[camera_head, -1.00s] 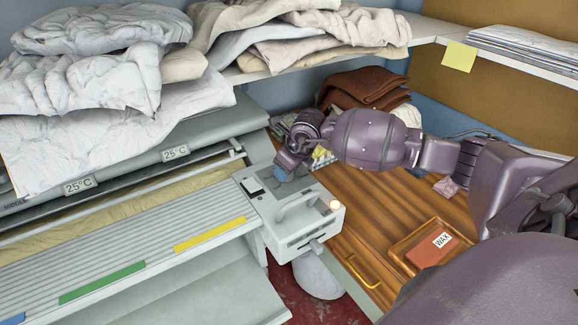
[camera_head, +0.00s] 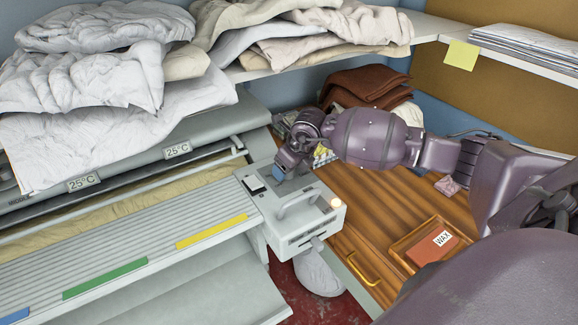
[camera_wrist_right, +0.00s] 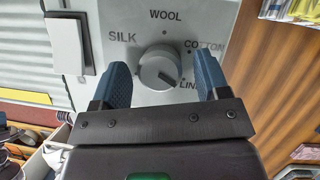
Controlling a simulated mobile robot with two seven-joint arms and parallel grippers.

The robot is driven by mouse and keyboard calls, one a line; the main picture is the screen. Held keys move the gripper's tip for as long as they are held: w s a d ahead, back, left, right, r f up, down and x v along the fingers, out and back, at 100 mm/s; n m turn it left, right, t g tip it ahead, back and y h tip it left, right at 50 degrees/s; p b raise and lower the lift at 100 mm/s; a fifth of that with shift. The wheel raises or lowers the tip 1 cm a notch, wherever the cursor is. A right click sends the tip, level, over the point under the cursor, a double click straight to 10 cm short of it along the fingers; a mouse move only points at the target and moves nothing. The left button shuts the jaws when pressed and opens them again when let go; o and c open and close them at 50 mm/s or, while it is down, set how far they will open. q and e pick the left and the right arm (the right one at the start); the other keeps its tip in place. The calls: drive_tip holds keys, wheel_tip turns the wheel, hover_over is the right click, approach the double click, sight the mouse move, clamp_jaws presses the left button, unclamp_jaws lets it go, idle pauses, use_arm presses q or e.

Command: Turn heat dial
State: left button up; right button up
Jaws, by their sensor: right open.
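The heat dial (camera_wrist_right: 158,67) is a round grey knob on the pale control panel, ringed by the words SILK, WOOL, COTTON and a partly hidden LIN.... Its raised bar slants toward the lower right, near the LIN... label. My right gripper (camera_wrist_right: 160,80) is open, with one blue fingertip on each side of the dial; gaps show between the fingers and the knob. In the head view my right gripper (camera_head: 281,172) is over the ironer's control box (camera_head: 303,219) and hides the dial. My left gripper is out of view.
A black-and-white rocker switch (camera_wrist_right: 67,42) is left of the dial. A raised handle (camera_head: 297,202) and a glowing lamp (camera_head: 337,203) are on the box's near side. A wooden counter (camera_head: 365,210) with a wax tray (camera_head: 405,245) is to the right.

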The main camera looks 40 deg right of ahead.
use_arm(q)
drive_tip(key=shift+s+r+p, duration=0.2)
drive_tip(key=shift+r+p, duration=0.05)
drive_tip(key=shift+p, duration=0.2)
use_arm(e)
drive_tip(key=v, duration=1)
drive_tip(key=shift+s+r, duration=0.2)
drive_tip(key=shift+r, duration=0.2)
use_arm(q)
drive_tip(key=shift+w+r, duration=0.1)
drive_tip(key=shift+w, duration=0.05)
